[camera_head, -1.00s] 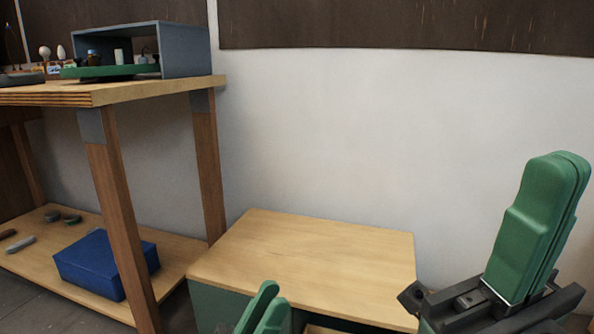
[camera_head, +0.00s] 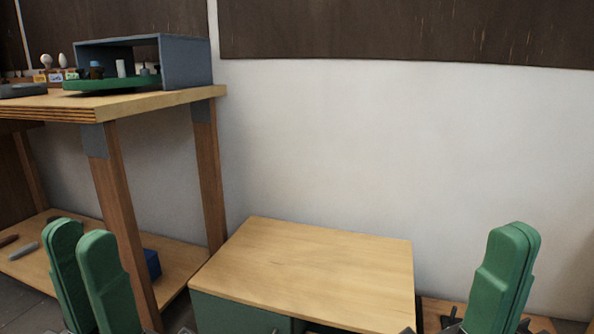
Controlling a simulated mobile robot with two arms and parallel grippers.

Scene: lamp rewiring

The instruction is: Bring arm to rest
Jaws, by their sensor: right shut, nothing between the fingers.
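My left gripper (camera_head: 80,236) stands upright at the lower left of the head view, in front of the workbench's lower shelf. Its two green fingers are parted with a gap between them, and nothing shows in the gap. My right gripper (camera_head: 513,232) stands upright at the lower right, in front of the white wall. Its green fingers are together with nothing between them. The bases of both grippers are partly cut off by the lower edge of the picture.
A low cabinet with a wooden top (camera_head: 310,270) stands between the grippers, its top bare. The workbench (camera_head: 150,102) at left bears a grey open box (camera_head: 187,62) and green round tray (camera_head: 110,84). A blue box (camera_head: 152,264) on its lower shelf is mostly hidden.

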